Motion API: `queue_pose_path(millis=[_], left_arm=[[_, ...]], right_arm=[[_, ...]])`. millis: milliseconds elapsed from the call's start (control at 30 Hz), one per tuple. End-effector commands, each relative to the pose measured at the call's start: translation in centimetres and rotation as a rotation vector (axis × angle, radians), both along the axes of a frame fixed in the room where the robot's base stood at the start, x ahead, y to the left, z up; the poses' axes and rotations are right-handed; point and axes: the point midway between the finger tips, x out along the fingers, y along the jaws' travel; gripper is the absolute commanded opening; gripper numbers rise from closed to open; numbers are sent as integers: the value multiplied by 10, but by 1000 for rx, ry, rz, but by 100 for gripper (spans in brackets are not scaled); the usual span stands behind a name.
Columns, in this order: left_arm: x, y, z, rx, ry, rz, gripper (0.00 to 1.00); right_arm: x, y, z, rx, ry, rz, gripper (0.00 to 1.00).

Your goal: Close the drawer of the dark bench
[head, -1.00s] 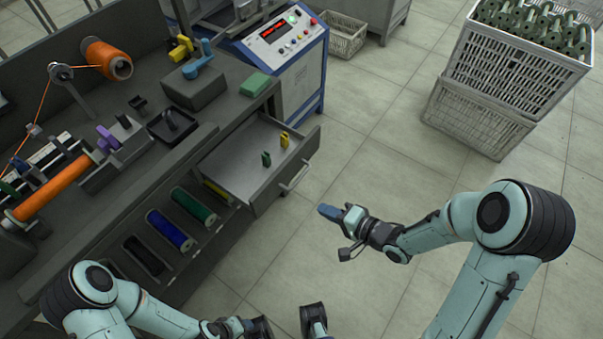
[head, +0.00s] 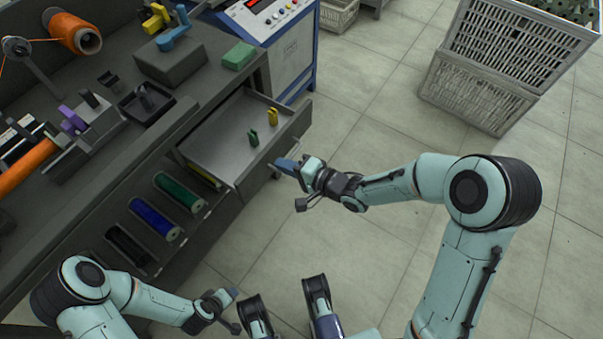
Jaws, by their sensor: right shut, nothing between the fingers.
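The dark bench (head: 70,235) fills the left of the head view. Its drawer (head: 215,142) stands open toward the right, with a green piece (head: 253,138) and a yellow piece (head: 272,117) inside. My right gripper (head: 284,164) is shut, with nothing seen between its blue fingers. Its tips are at the drawer's front panel, by the handle, which is largely hidden behind them. I cannot tell whether they touch. My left gripper (head: 234,293) is low in the view, in front of the bench and apart from the drawer; its jaws are too small to read.
Green (head: 180,192), blue (head: 157,220) and black (head: 129,246) spools lie in slots left of the drawer. A blue-framed control cabinet (head: 290,55) stands behind it. Stacked crates (head: 480,90) are at the upper right. The tiled floor right of the drawer is clear.

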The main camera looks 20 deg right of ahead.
Motion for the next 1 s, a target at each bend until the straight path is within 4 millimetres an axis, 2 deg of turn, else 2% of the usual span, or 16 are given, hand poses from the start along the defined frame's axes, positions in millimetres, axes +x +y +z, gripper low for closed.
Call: queue_pose_path(millis=[200,733,867,1000], left_arm=[[9,5,-5,12,-23,9,56],[9,5,-4,11,-23,9,56],[8,4,-4,10,-22,8,56],[8,4,-4,10,-21,7,56]], right_arm=[[13,11,0,-1,1,0,0],[19,15,0,1,1,0,0],[31,25,0,2,0,2,0],[53,42,0,2,0,2,0]])
